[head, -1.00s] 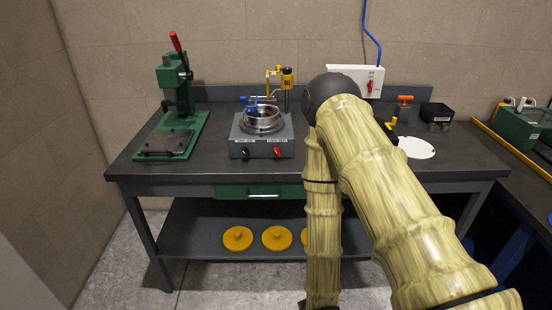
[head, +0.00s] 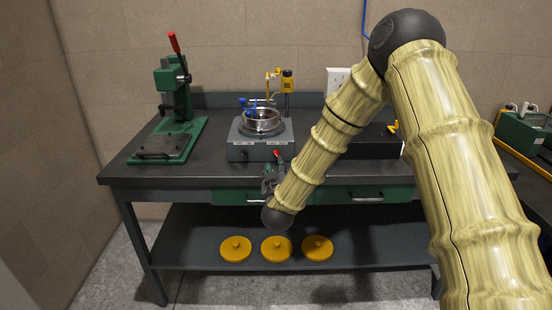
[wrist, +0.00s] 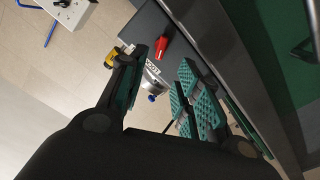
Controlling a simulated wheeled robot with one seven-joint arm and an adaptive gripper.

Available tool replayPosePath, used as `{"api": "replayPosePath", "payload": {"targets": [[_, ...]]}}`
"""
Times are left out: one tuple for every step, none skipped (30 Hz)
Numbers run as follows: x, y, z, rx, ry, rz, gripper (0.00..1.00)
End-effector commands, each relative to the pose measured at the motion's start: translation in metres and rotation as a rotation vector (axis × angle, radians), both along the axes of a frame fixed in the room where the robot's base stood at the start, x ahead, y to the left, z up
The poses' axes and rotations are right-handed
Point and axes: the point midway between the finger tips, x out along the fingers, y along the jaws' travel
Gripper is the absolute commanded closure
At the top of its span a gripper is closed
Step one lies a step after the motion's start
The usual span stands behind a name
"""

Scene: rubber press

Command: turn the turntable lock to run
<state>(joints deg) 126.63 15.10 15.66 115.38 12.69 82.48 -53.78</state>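The turntable unit (head: 246,137) is a grey box on the bench with a round metal bowl (head: 262,119) on top. Its front has a black knob (head: 244,155) at left and a red knob (head: 278,154) at right, each under a small label too small to read in the head view. My gripper (head: 271,178) is just below and in front of the red knob. In the wrist view my gripper (wrist: 163,66) is open and empty, with green pads. The red knob (wrist: 162,46) shows just beyond the fingertips, between them, apparently untouched.
A green press (head: 175,105) with a red-tipped lever stands at left on the bench. A yellow post device (head: 287,82) stands behind the turntable. Green drawers (head: 367,194) lie under the bench edge, and yellow discs (head: 276,248) sit on the lower shelf.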

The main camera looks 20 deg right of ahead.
Motion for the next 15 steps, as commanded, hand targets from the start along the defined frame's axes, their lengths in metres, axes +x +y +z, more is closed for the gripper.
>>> {"api": "replayPosePath", "payload": {"targets": [[0.008,-0.003,0.001,0.002,-0.002,-0.002,0.67],[0.013,-0.004,0.001,0.001,-0.002,-0.003,0.67],[0.019,-0.006,0.001,0.001,0.0,-0.002,0.67],[0.024,-0.008,0.001,0.001,0.0,-0.003,0.67],[0.029,-0.01,0.001,0.002,0.0,-0.004,0.67],[0.035,-0.011,0.0,0.002,0.0,-0.003,0.67],[0.04,-0.012,0.001,0.002,-0.001,-0.002,0.67],[0.044,-0.014,0.001,0.001,0.0,-0.001,0.67],[0.049,-0.015,0.0,0.001,0.0,-0.001,0.67],[0.053,-0.016,0.0,0.0,0.0,-0.001,0.67],[0.057,-0.017,0.0,0.0,0.002,-0.001,0.67],[0.061,-0.018,0.0,0.001,0.001,0.0,0.67],[0.064,-0.019,0.0,0.001,0.0,-0.001,0.67],[0.067,-0.02,0.0,0.002,0.0,-0.001,0.67],[0.07,-0.021,0.0,0.002,0.0,0.0,0.67]]}}
